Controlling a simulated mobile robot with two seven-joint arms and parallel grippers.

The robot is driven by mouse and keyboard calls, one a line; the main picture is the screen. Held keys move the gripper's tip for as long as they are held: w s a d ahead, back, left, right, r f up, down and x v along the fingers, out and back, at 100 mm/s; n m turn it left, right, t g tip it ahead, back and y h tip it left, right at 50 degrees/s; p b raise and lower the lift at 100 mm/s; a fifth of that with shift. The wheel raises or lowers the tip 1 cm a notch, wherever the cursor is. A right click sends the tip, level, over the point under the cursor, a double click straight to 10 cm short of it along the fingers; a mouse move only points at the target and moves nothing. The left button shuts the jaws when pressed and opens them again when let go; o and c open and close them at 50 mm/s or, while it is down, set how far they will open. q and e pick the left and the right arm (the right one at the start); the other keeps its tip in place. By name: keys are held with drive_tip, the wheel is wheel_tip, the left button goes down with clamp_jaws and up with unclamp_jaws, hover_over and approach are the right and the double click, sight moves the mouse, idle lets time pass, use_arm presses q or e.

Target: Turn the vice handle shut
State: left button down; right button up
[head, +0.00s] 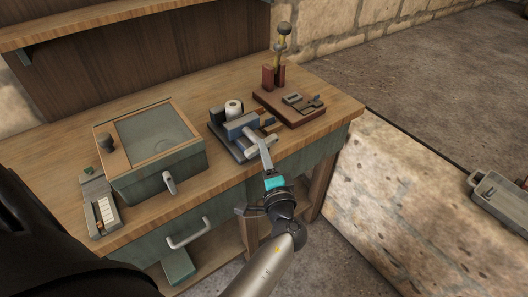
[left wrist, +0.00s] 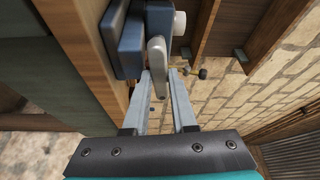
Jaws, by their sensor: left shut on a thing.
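The blue vice (head: 241,125) stands near the front edge of the workbench, right of the middle. My left gripper (head: 264,151) reaches it from the front. In the left wrist view, the vice (left wrist: 122,38) is at the top, with its pale grey handle (left wrist: 157,60) hanging between the two fingers of my left gripper (left wrist: 160,78). The fingers are shut on the handle. In the head view the gripper largely hides the handle. My right gripper is not in view.
A green box (head: 181,167) with a wooden-framed lid stands left. A small tray (head: 100,204) is at the far left. The bench front has a drawer handle (head: 190,236).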

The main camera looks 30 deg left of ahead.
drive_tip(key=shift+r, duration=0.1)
use_arm(q)
drive_tip(key=shift+m+p, duration=0.6)
drive_tip(key=shift+m, duration=0.2)
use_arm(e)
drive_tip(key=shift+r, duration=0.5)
use_arm(q)
drive_tip(key=c, duration=0.7)
unclamp_jaws()
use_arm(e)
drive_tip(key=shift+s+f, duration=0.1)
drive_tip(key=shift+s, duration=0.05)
